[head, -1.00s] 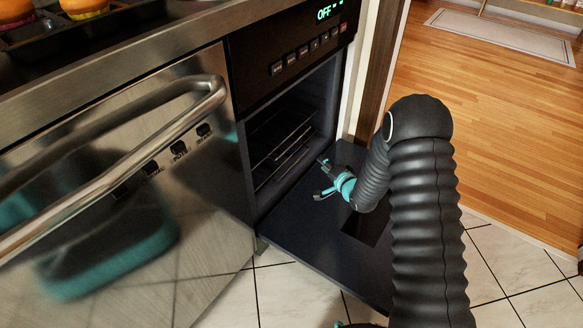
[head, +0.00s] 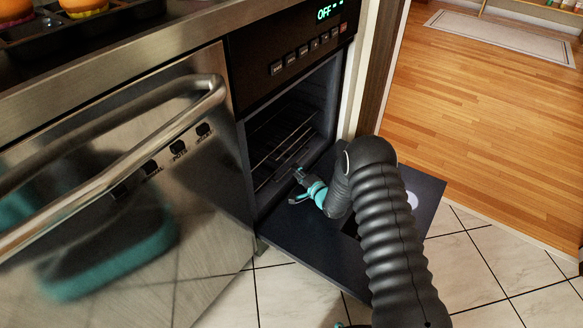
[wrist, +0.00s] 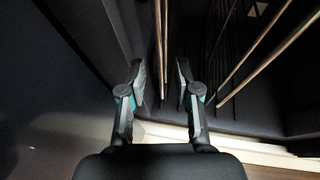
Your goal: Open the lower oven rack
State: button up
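The oven (head: 330,90) stands open, with its dark door (head: 300,240) folded down flat. Wire racks show inside, one above the other. The lower oven rack (head: 268,178) is the lower set of thin bars near the opening. My gripper (head: 296,186) is at the opening, above the inner end of the door and close to the lower rack's front. In the wrist view, the two fingers of my gripper (wrist: 161,78) are apart. Thin rack bars (wrist: 162,30) show in line with the gap between them. I cannot tell whether the fingers touch a bar.
A dishwasher (head: 120,190) with a long bar handle (head: 130,160) stands left of the oven. A muffin tray (head: 110,15) rests on the counter above. Tiled floor (head: 470,260) lies free around the door, with wooden floor (head: 490,120) beyond.

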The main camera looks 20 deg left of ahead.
jog(key=shift+x, duration=2.35)
grip_shut()
